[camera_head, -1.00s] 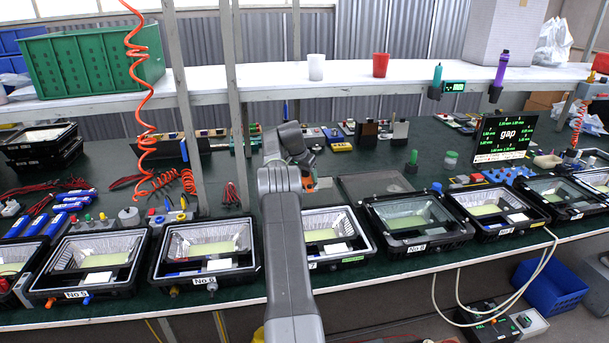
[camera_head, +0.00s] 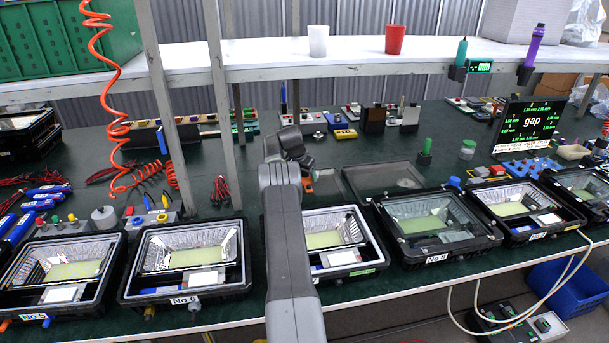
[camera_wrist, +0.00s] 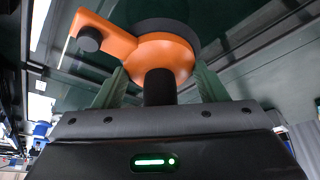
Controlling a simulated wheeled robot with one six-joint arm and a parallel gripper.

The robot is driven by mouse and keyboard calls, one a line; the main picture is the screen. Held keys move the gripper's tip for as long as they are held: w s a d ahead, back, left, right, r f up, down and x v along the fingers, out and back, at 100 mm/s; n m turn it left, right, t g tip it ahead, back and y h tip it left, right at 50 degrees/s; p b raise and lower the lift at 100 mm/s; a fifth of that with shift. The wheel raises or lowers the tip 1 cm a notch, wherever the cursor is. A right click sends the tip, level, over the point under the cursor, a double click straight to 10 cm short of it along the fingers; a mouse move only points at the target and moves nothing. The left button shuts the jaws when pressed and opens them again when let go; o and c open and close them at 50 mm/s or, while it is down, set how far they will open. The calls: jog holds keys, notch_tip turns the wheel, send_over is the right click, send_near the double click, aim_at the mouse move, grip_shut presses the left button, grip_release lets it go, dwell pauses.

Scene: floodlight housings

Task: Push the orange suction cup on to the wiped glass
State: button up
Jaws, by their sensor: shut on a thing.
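The orange suction cup (camera_wrist: 150,50) fills the upper middle of the wrist view, with its black rubber disc (camera_wrist: 168,27) on the far side and a side lever ending in a black knob. My gripper (camera_wrist: 160,86) is shut on its black stem, between two green fingers. In the head view a small orange part of the cup (camera_head: 308,185) shows beside my wrist; my arm hides the rest. A loose dark glass pane (camera_head: 375,180) lies flat on the green bench just right of the cup. I cannot tell whether the cup touches it, or whether it is wiped.
Open floodlight housings stand in a row along the front edge, including one (camera_head: 375,240) right of my arm and No 8 (camera_head: 440,257), which has glass over it. A gap display (camera_head: 530,124) stands at the right. Shelf posts and a coiled red hose (camera_head: 115,130) stand left.

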aim_at(303, 177)
jog(key=shift+f+b, duration=1.05)
jog(key=shift+f, duration=0.2)
jog(key=shift+f+b, duration=0.5)
jog(key=shift+b, duration=0.1)
dwell(0.8)
jog(key=shift+s+f+b, duration=0.2)
jog(key=shift+f+b, duration=0.2)
jog(key=shift+f, duration=0.15)
dwell(1.2)
jog(key=shift+r, duration=0.25)
jog(key=shift+w+r+p, duration=0.2)
jog(key=shift+r+p, duration=0.35)
jog(key=shift+r, duration=0.7)
jog(key=shift+r+p, duration=1)
jog(key=shift+r, duration=0.95)
